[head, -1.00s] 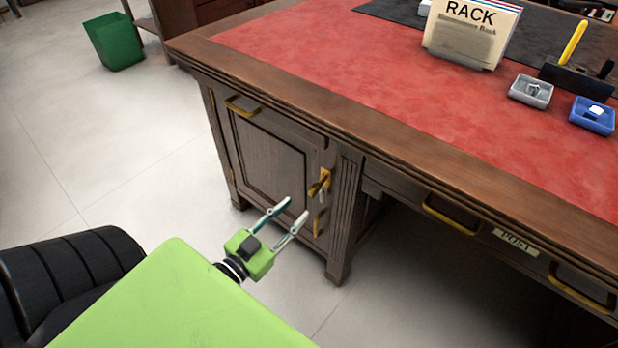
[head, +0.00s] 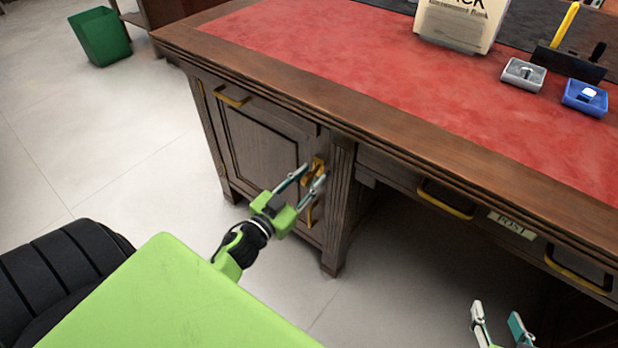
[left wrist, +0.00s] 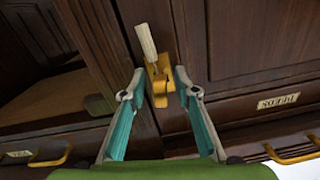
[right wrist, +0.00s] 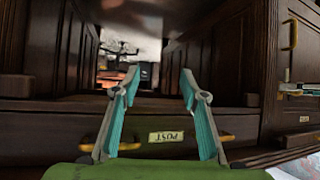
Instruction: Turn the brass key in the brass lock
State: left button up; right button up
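The brass lock (head: 318,166) is on the cabinet door front at the left of the desk, partly covered by my left fingers. In the left wrist view it shows as a brass piece (left wrist: 158,88) between and just beyond the fingertips. I cannot clearly tell the key from the lock. A pale bar (left wrist: 146,42) shows beside the brass in that view. My left gripper (head: 312,177) is open, with one finger on each side of the brass piece and no clear grip on it. My right gripper (head: 498,326) is open and empty at the lower right, before the desk.
A brass handle (head: 311,210) is below the lock on the cabinet door. Drawers with brass pulls (head: 446,200) and a POST label (head: 512,226) run to the right. The red desk top (head: 380,70) overhangs the lock. Small grey (head: 523,74) and blue (head: 585,97) trays stand on it.

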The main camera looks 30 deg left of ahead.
pick_arm(q)
grip_shut()
